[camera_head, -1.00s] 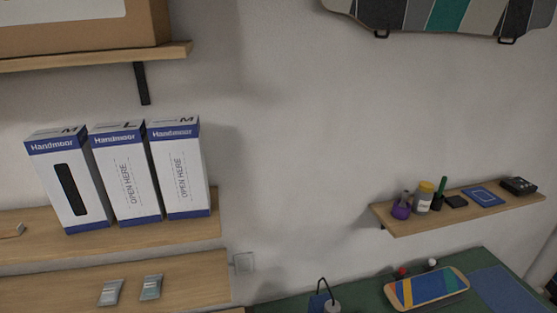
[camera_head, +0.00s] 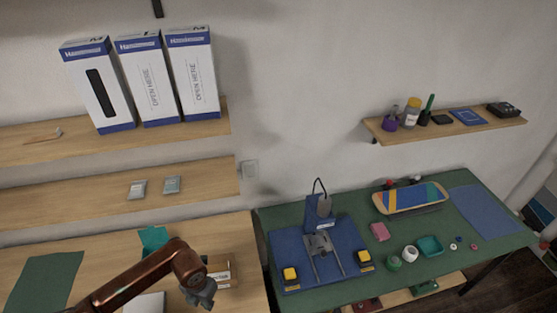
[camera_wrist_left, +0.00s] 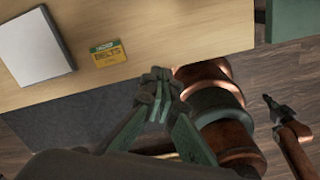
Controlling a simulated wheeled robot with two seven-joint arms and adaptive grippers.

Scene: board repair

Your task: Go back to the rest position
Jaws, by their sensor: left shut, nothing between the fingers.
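My left gripper (camera_head: 203,296) shows at the bottom of the head view, at the end of my copper-coloured arm, over the front of the wooden table. Its fingers are shut with nothing between them; they also show in the left wrist view (camera_wrist_left: 158,84), by the table's edge. Another copper arm of mine ends in a small dark gripper (camera_wrist_left: 270,106) at the right of the wrist view, over the floor. Its fingers are too small to read.
A wooden table (camera_head: 115,255) carries a belts box (camera_head: 220,272), a green mat (camera_head: 45,283) and a pale flat item (camera_head: 146,304). Right of it, a green-topped bench (camera_head: 330,215) holds a blue mat (camera_head: 288,250) and several small items. Shelves with boxes (camera_head: 195,75) line the wall.

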